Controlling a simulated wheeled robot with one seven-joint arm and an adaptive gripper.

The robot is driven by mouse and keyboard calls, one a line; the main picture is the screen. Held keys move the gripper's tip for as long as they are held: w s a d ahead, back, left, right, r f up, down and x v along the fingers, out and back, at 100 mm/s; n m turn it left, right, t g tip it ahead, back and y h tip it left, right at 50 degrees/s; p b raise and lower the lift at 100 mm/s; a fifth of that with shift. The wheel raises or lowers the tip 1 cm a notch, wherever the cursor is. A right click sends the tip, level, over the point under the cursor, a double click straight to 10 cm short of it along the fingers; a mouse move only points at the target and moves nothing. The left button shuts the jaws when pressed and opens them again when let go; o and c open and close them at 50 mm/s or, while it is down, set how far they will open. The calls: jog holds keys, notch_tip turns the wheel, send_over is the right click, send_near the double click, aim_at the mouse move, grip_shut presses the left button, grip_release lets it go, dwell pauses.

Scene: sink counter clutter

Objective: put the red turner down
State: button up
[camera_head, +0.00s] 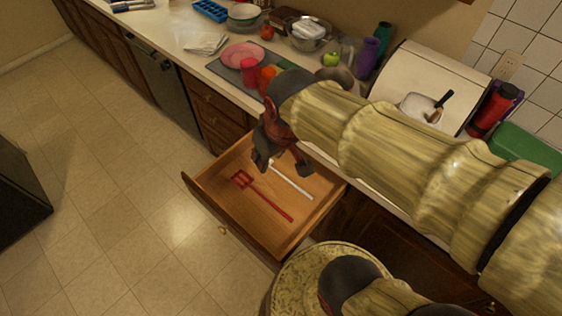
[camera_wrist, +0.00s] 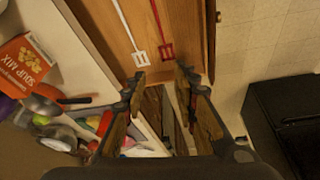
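The red turner (camera_head: 265,197) lies flat in the open wooden drawer (camera_head: 213,200), its slotted head toward the left and its handle toward the lower right. It also shows in the wrist view (camera_wrist: 164,42) near the top. A white slotted utensil (camera_head: 292,181) lies beside it, apart from it, and shows in the wrist view (camera_wrist: 131,30) too. My gripper (camera_head: 281,167) is above the back part of the drawer. In the wrist view its fingers (camera_wrist: 160,78) are spread with nothing between them, so it is open and empty.
The counter behind the drawer is cluttered: a pink plate (camera_head: 242,55), a red cup (camera_head: 249,72), a green apple (camera_head: 331,59), a purple bottle (camera_head: 367,58) and a red bottle (camera_head: 493,110). Open floor (camera_head: 120,210) lies left of the drawer.

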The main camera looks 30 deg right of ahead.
jog(key=s+r+m+t, duration=0.1)
jog(key=s+r, duration=0.3)
jog(key=s, duration=0.1)
jog(key=shift+s+r+t, duration=0.15)
jog(key=shift+s+t, duration=0.15)
jog(key=shift+s, duration=0.05)
jog(key=shift+c, duration=0.2)
dwell(0.9)
